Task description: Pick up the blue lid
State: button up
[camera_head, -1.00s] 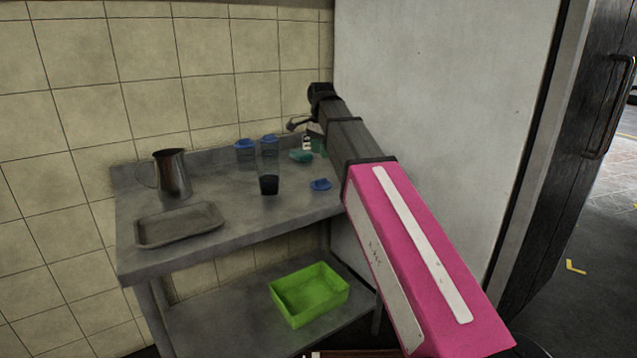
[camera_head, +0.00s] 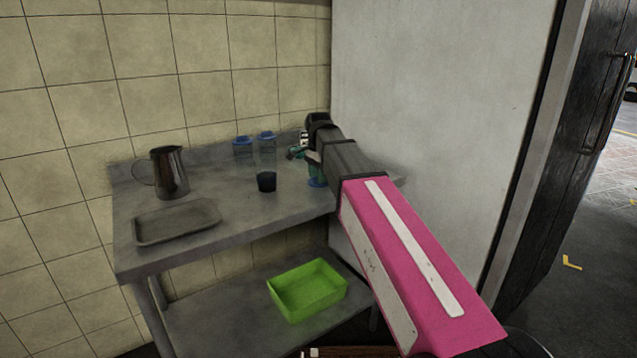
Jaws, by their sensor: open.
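The blue lid (camera_head: 317,183) lies on the grey metal table near its right front edge, partly hidden by my gripper and arm. My gripper (camera_head: 313,162) is open and reaches down close above the lid. Its fingertips are small and partly covered by my forearm, so I cannot tell whether they touch the lid.
Two clear jars with blue tops (camera_head: 243,147) (camera_head: 267,143) stand at the back. A dark cup (camera_head: 266,182), a metal pitcher (camera_head: 170,172) and a grey tray (camera_head: 178,222) share the tabletop. A green bin (camera_head: 308,290) sits on the lower shelf. A pale wall panel (camera_head: 440,110) rises right.

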jog(key=shift+f, duration=0.1)
grip_shut()
